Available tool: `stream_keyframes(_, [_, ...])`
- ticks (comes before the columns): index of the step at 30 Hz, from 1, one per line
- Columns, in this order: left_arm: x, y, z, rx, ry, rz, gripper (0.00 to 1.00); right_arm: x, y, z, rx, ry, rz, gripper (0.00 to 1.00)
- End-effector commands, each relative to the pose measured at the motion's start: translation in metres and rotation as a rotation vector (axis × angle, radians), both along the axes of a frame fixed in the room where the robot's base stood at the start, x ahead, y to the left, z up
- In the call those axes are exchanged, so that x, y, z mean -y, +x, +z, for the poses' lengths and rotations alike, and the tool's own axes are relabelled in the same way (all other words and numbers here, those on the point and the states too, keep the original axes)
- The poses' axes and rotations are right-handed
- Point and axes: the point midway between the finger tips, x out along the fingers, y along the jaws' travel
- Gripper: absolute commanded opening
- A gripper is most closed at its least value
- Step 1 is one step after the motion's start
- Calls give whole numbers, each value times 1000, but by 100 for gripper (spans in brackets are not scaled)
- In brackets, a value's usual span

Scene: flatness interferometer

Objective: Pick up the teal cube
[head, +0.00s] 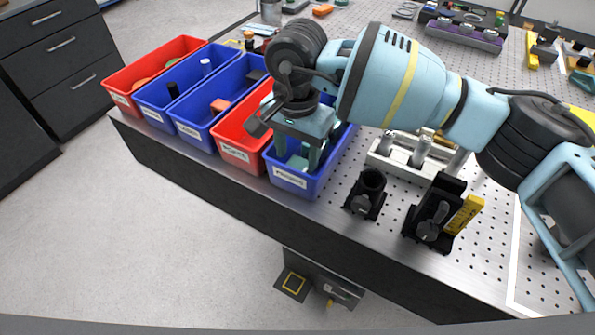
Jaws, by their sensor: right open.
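My right gripper (296,160) points down into the nearest blue bin (292,181), at the right end of the row of bins. Its jaws are open, with the two fingers apart inside the bin's rim. A pale teal piece (298,163) shows low in the bin between and behind the fingers. It may be the teal cube, but the fingers and bin wall hide much of it and its full shape cannot be told. My left gripper is not in view.
A red bin (239,151) stands directly left of this bin, with more blue and red bins beyond. Right of it are a black round holder (367,190), a pale rack with metal cylinders (420,150) and a black clamp fixture (432,222) on the perforated bench. The bench's front edge is close.

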Motion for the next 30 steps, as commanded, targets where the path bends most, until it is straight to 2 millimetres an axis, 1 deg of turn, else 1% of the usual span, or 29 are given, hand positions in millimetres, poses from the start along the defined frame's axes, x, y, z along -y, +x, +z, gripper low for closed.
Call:
stream_keyframes(1, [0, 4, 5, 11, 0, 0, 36, 1, -2, -5, 0, -1, 0, 51])
stream_keyframes(4, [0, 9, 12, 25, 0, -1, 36, 1, -5, -19, 2, -1, 0, 51])
stream_keyframes(6, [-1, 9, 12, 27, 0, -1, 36, 1, -4, -29, 0, 0, -1, 51])
stream_keyframes(9, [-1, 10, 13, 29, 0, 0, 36, 1, -4, -38, 1, 0, -1, 51])
stream_keyframes(12, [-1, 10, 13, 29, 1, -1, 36, 1, -4, -42, 1, 0, -1, 51])
stream_keyframes(17, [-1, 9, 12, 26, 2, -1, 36, 1, -4, -42, 1, 0, 0, 51])
stream_keyframes(18, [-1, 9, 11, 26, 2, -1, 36, 1, -4, -42, 1, 0, 0, 50])
stream_keyframes(27, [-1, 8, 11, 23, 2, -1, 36, 1, -4, -42, 1, 0, 0, 10])
stream_keyframes(30, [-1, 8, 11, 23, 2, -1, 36, 0, -3, -42, 1, 0, 0, 10])
